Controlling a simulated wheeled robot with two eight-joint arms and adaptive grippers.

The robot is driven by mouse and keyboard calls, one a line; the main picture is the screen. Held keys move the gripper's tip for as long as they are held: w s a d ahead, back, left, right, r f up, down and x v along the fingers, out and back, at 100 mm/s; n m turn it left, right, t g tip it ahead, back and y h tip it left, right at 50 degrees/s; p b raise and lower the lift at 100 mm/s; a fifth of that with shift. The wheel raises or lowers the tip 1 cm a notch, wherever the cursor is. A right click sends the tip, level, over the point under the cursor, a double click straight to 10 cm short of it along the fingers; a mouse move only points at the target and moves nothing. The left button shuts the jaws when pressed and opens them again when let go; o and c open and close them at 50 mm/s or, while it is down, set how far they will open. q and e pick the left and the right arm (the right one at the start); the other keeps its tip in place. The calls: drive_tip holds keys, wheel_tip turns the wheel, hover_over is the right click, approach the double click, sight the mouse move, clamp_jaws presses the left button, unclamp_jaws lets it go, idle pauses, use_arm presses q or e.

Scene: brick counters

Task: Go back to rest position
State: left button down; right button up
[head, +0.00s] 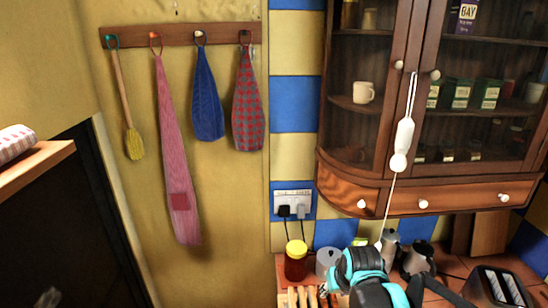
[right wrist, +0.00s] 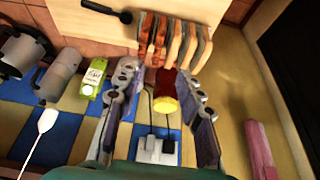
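My right gripper (head: 328,287), on a black and teal arm, is low over the counter at the bottom of the head view. In the right wrist view its two grey fingers (right wrist: 157,72) are spread apart, with nothing clearly held. A jar with a yellow lid (right wrist: 165,95) shows in the gap between them; the same jar (head: 296,260) stands left of the gripper in the head view. I cannot tell how far the fingers are from it. A small grey shape at the bottom left edge looks like the tip of my left gripper (head: 48,298); the rest is out of frame.
A wooden rack with several upright pieces (right wrist: 172,42) is close beyond the right fingertips. A green carton (right wrist: 92,78) and metal pots (right wrist: 62,72) stand beside them. A wall cabinet (head: 350,190) hangs above, with a toaster (head: 497,286) at right. A shelf (head: 40,165) juts in at left.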

drive_tip(key=s+f+t+b, duration=0.1)
drive_tip(key=s+f+b, duration=0.2)
drive_tip(key=s, duration=0.5)
drive_tip(key=s+f+t+b, duration=0.1)
drive_tip(key=s+f+b, duration=0.2)
drive_tip(key=s, duration=0.5)
drive_tip(key=shift+s+f+b, duration=0.3)
drive_tip(key=shift+f+b, duration=0.1)
drive_tip(key=shift+f, duration=0.35)
